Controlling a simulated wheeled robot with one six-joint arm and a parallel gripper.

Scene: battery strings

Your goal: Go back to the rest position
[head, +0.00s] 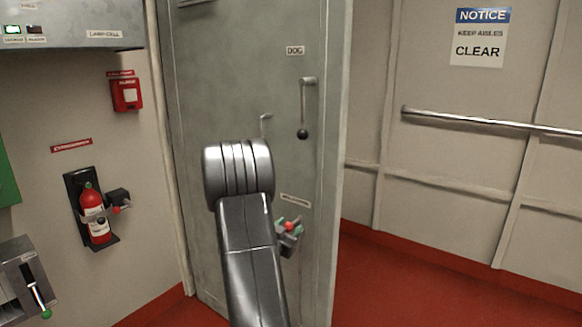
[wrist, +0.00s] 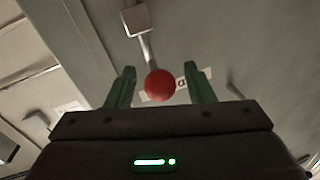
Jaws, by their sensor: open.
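My gripper (head: 290,236) is low in front of the grey door (head: 225,60) in the head view, partly hidden by my arm. In the wrist view its two green fingers (wrist: 160,70) stand apart. A red ball knob (wrist: 160,84) on a thin stem appears between them, with a visible gap on each side. I cannot tell how deep the knob sits between the fingers. The knob also shows as a small red spot in the head view (head: 289,226). My arm is stretched out toward the door.
The door carries a lever with a black knob (head: 302,134) under a DOG label. A fire extinguisher (head: 95,215) and a red box (head: 126,93) are on the left wall. A handrail (head: 480,121) runs along the right wall. Red floor (head: 400,280) is clear at right.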

